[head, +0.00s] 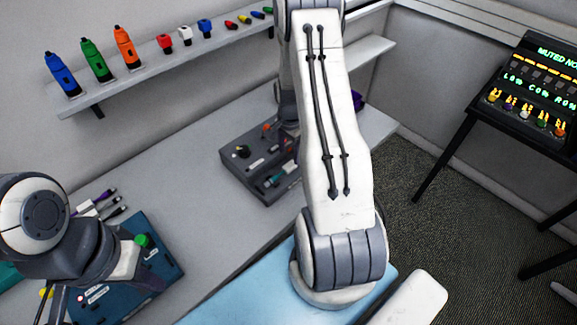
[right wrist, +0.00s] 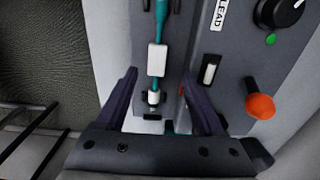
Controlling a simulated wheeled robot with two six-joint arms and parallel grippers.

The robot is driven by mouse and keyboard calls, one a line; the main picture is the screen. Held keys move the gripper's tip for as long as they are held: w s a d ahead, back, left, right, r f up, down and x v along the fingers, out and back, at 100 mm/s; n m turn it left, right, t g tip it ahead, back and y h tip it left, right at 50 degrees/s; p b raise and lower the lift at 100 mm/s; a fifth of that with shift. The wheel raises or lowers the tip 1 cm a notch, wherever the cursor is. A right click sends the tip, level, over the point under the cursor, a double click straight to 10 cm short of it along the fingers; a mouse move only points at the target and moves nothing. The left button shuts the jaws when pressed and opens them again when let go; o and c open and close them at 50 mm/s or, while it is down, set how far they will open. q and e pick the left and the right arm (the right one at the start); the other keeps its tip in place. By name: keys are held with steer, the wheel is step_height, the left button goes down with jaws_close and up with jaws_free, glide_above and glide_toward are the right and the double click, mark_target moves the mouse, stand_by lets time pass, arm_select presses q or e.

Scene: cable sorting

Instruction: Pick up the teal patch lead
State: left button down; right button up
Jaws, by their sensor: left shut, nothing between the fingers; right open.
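The teal patch lead (right wrist: 157,57) lies along a dark grey panel in the right wrist view, with white plug bodies on its teal cord. My right gripper (right wrist: 158,98) is open, with one dark finger on each side of the lead's lower white plug. I cannot tell whether the fingers touch it. In the head view a teal piece of the lead (head: 284,174) shows on the grey panel box (head: 232,181); my right arm hides my right gripper there. My left gripper (head: 58,302) is at the lower left of the head view, shut and empty, largely hidden by its arm.
An orange knob (right wrist: 261,106) and a white switch (right wrist: 209,70) stand beside the lead. A blue panel (head: 165,268) with a green knob (head: 142,240) lies near my left arm. A wall shelf (head: 140,72) holds several coloured items. The desk between the panels is clear.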

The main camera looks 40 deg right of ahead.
mark_target(288, 166)
steer(key=f, duration=0.1)
steer(key=f+p, duration=0.1)
steer(key=a+f+p, duration=0.1)
steer(key=f, duration=0.1)
steer(key=shift+s, duration=0.3)
steer(key=shift+f, duration=0.4)
steer(key=shift+c, duration=0.3)
steer(key=c, duration=1)
jaws_close()
steer(key=shift+r, duration=0.15)
